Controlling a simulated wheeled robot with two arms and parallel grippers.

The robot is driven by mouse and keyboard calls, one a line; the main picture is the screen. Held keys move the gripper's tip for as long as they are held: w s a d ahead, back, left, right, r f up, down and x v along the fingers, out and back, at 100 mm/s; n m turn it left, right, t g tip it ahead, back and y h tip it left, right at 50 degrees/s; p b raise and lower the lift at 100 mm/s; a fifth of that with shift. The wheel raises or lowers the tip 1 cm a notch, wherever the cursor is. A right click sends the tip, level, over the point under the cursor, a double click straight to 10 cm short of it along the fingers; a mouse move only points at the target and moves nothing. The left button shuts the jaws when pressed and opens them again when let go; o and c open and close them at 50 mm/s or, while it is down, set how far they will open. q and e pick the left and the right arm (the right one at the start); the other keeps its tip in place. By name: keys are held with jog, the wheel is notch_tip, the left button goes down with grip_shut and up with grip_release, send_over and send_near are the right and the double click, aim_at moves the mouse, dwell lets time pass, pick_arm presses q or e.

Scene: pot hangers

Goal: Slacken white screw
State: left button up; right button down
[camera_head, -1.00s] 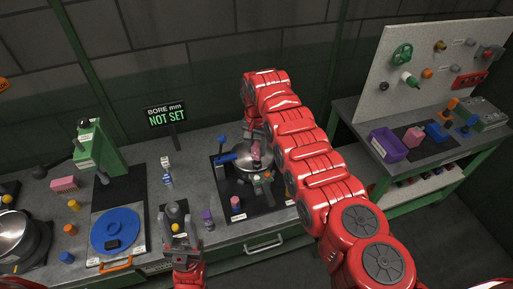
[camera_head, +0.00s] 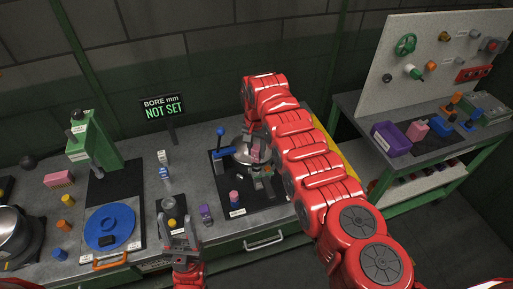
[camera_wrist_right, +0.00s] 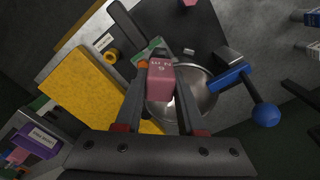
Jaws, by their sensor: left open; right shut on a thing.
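Whether the block touches that part cannot be told. I cannot surely pick out a white screw.
A blue-handled lever (camera_head: 220,132) rises beside the bowl part. A yellow panel (camera_wrist_right: 85,90) lies beside the fixture. A blue round plate (camera_head: 112,228) is on the left. A purple bin (camera_head: 390,139) stands on the side table. A sign (camera_head: 163,107) reads "BORE mm NOT SET".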

jog(key=shift+f, duration=0.35)
jog(key=shift+a+r+m, duration=0.1)
jog(key=shift+m, duration=1.1)
jog(key=m, duration=0.9)
jog(key=shift+m, duration=0.3)
jog(key=shift+b, duration=0.5)
